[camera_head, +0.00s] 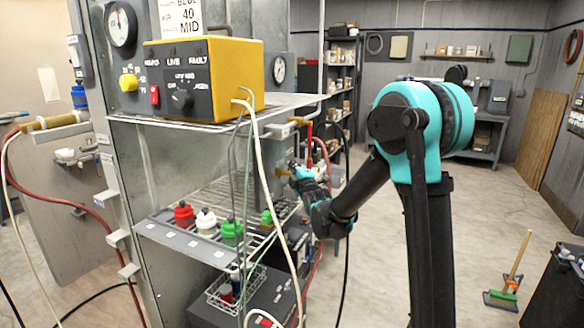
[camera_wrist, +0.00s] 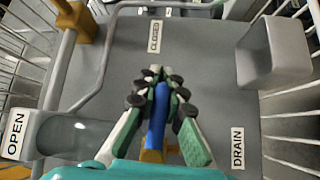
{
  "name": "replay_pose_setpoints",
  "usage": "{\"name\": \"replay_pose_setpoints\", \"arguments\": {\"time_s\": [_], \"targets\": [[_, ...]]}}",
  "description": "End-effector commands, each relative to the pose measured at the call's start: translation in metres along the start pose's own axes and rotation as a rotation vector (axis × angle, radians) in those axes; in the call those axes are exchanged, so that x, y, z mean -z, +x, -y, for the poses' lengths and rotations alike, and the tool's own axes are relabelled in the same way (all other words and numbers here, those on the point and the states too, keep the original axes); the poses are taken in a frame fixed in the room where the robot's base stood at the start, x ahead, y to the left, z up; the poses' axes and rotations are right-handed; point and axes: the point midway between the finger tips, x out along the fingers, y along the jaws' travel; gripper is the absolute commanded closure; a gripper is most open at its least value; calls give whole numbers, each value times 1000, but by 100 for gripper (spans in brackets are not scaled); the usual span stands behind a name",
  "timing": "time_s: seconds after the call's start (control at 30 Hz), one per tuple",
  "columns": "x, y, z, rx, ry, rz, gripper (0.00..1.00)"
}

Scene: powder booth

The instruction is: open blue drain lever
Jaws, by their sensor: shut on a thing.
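The blue drain lever (camera_wrist: 157,112) is in the middle of the wrist view, on a grey panel (camera_wrist: 200,60). It points up the picture, toward the CLOSED label (camera_wrist: 154,36). The OPEN label (camera_wrist: 15,134) is at the left and the DRAIN label (camera_wrist: 237,148) at the right. My gripper (camera_wrist: 157,78) is shut on the lever, with fingers on both sides of it. A yellow-brass part (camera_wrist: 152,156) shows at the lever's near end. In the head view my gripper (camera_head: 294,168) is at the cabinet's right side, and the lever is too small to make out.
A grey block (camera_wrist: 275,50) juts out at the right of the wrist view, and a bent pipe (camera_wrist: 110,50) runs at the left. In the head view, cables hang beside the rack with coloured-capped bottles (camera_head: 205,220). Open floor (camera_head: 400,265) lies to the right.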

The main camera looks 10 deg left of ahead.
Motion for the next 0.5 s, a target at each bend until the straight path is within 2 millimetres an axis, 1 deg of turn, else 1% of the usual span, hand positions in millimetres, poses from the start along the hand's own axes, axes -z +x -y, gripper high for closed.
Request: {"name": "replay_pose_setpoints", "arguments": {"time_s": [0.5], "targets": [[-1,-1,7,75,75,22,100]]}}
